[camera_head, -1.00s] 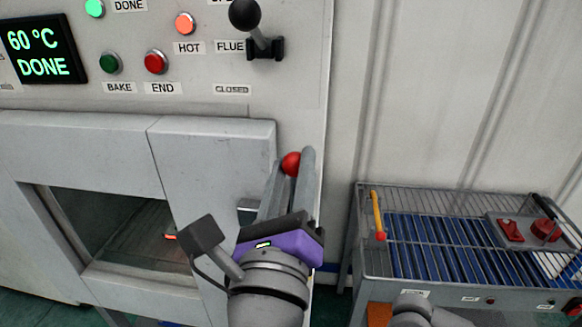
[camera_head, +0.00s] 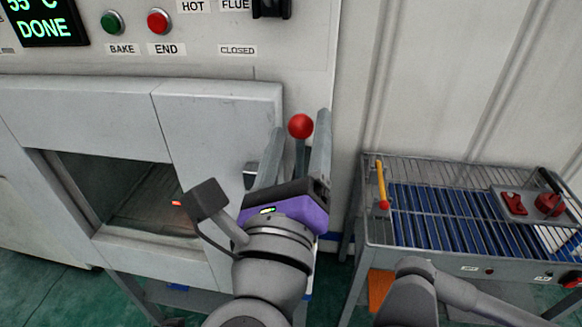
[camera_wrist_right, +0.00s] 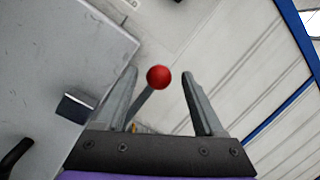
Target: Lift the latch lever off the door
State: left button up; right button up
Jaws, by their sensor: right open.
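The latch lever shows as a grey stem (camera_head: 300,158) with a red ball (camera_head: 300,126) on its end, in front of the right edge of the oven door (camera_head: 215,130). My right gripper (camera_head: 300,122), with the purple band, is open. Its two fingers stand on either side of the lever, with gaps to the ball. In the right wrist view the red ball (camera_wrist_right: 158,77) sits between the spread fingers, and the stem runs down to the left. The lever's base is hidden behind my gripper. My left gripper is not in view.
A dark oven opening (camera_head: 115,190) is at the left. A control panel with BAKE and END buttons (camera_head: 158,21) is above the door. A wire-and-roller rack (camera_head: 365,215) stands at the right, with a yellow handle (camera_head: 381,183) and red parts on a tray (camera_head: 512,203).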

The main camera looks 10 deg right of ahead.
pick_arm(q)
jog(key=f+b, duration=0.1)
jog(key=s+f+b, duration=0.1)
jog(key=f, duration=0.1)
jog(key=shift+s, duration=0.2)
pick_arm(e)
jog(key=v, duration=1)
jog(key=shift+s+f, duration=0.1)
jog(key=shift+s, duration=0.05)
